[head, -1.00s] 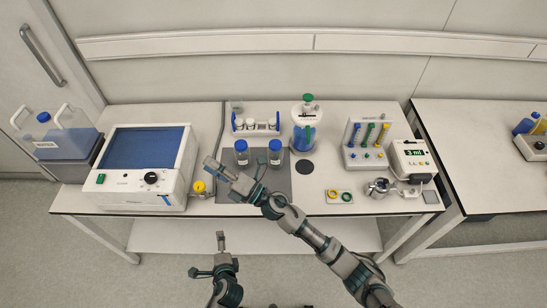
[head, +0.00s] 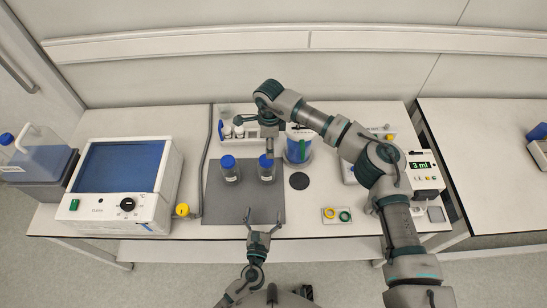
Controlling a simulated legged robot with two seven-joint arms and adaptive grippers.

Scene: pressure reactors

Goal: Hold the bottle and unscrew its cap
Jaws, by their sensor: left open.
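Two clear bottles with blue caps stand upright side by side on a dark grey mat (head: 240,208): the left bottle (head: 231,174) and the right bottle (head: 266,174). Both caps are on. My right gripper (head: 268,148) points down right over the cap of the right bottle, hiding part of it. Whether it touches the cap, and whether its fingers are open or shut, I cannot tell. My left gripper (head: 260,232) is open and empty at the mat's front edge, in front of the right bottle and apart from it.
A heating device with a blue top (head: 120,180) stands left, a yellow-capped item (head: 182,210) beside it. Behind the mat are a vial rack (head: 226,137) and a lidded blue vessel (head: 298,150), partly hidden by my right arm. Coloured rings (head: 337,215) lie at right.

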